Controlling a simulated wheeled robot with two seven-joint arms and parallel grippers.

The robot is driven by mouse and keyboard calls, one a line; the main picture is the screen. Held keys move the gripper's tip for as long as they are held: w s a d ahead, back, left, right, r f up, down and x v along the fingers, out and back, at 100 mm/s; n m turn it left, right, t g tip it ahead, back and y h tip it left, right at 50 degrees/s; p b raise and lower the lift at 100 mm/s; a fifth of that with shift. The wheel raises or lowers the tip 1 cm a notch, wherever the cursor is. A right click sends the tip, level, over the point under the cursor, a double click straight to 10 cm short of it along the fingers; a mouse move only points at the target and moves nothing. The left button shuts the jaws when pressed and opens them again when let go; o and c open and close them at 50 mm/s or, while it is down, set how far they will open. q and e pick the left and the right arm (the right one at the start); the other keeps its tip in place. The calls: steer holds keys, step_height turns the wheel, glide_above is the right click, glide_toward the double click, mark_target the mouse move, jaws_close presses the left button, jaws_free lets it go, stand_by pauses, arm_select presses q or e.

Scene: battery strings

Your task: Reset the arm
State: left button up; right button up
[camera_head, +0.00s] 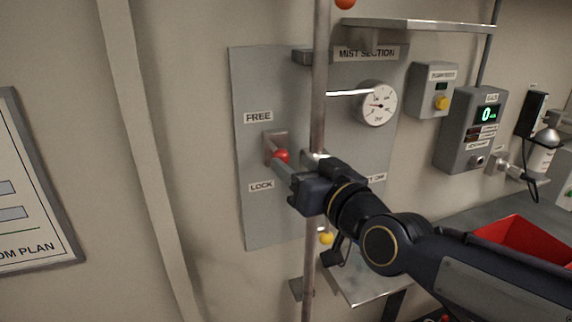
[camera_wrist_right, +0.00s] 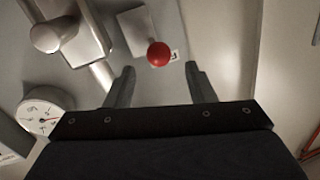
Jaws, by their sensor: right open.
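A lever with a red ball knob (camera_head: 281,156) sits on a grey panel (camera_head: 262,88) between the labels FREE and LOCK. My right gripper (camera_head: 288,174) is open at the panel, close to the knob. In the right wrist view the red knob (camera_wrist_right: 159,54) shows just beyond and between the two open fingers (camera_wrist_right: 162,86). I cannot tell whether a finger touches it. My left gripper is not in view.
A vertical pipe (camera_head: 319,95) runs just right of the lever. A round gauge (camera_head: 377,104) is on the panel's right side. A gas meter box (camera_head: 470,130) hangs further right. A red bin (camera_head: 515,240) stands at the lower right.

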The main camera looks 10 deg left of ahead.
steer(key=shift+v, duration=1)
steer(key=s+d+f+m+g+h, duration=0.1)
steer(key=s+d+f+m+h, duration=0.15)
steer(key=d+f, duration=0.45)
steer(key=s+d+f+m+g+h, duration=0.1)
steer(key=d+f+h, duration=0.25)
steer(key=d, duration=0.75)
steer(key=s+d+f+m+g+h, duration=0.1)
steer(key=s+d+f+m+g, duration=0.1)
steer(key=s+d+f, duration=0.3)
steer(key=s+d+f+m+g+h, duration=0.2)
steer(key=s+d+f, duration=0.4)
steer(key=s+f, duration=0.4)
steer(key=s+m+g, duration=0.1)
steer(key=s, duration=0.2)
steer(key=shift+f, duration=0.4)
